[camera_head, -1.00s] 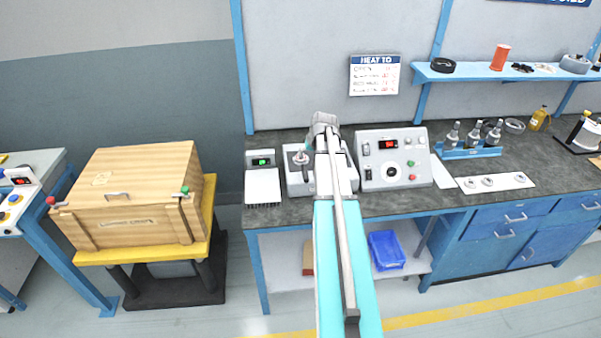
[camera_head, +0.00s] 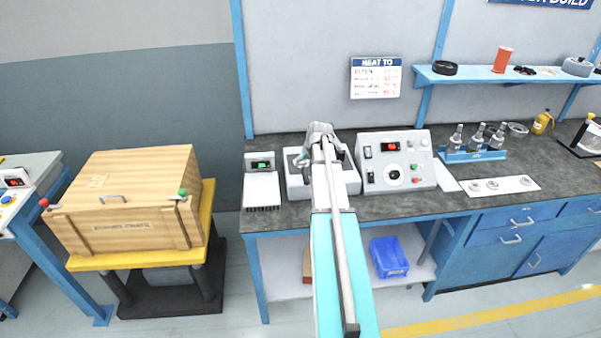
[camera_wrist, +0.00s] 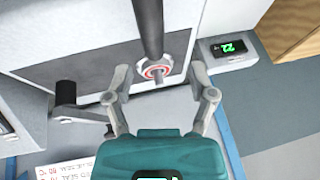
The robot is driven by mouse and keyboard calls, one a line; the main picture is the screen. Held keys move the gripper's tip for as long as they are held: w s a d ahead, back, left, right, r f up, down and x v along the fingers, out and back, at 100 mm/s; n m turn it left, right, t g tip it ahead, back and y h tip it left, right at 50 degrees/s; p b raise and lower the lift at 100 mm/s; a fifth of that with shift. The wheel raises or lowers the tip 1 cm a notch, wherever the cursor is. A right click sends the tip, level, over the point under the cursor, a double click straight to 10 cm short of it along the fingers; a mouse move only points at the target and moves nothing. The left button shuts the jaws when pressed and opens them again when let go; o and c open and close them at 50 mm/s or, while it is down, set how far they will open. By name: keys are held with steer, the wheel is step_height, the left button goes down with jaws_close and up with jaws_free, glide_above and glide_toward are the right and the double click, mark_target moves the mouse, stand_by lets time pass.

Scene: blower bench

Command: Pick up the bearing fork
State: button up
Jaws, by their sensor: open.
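I cannot tell for certain which thing is the bearing fork; nothing clearly fork-shaped shows. My gripper (camera_wrist: 160,72) is open in the wrist view, its two fingers spread left and right. Between them shows a dark round rod (camera_wrist: 149,28), ending at a red-and-white ring (camera_wrist: 157,69) with a thin pin below it. I see no finger contact with the rod. In the head view my gripper (camera_head: 322,135) is above a pale box-shaped unit (camera_head: 346,181) on the bench. My arm hides the middle of that unit.
A pale device with a green display (camera_head: 262,165) stands left of the unit. A control box with a red display (camera_head: 395,170) stands right. A wooden crate (camera_head: 125,232) is on a yellow stand further left. A bottle rack (camera_head: 474,156) and shelf (camera_head: 520,77) are right.

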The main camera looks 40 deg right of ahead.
mark_target(305, 169)
steer(key=b+x, duration=0.3)
steer(key=shift+s+d+f, duration=0.2)
steer(key=shift+f, duration=0.1)
steer(key=shift+b+x, duration=0.9)
steer(key=shift+b, duration=0.1)
steer(key=shift+w, duration=0.1)
jaws_close()
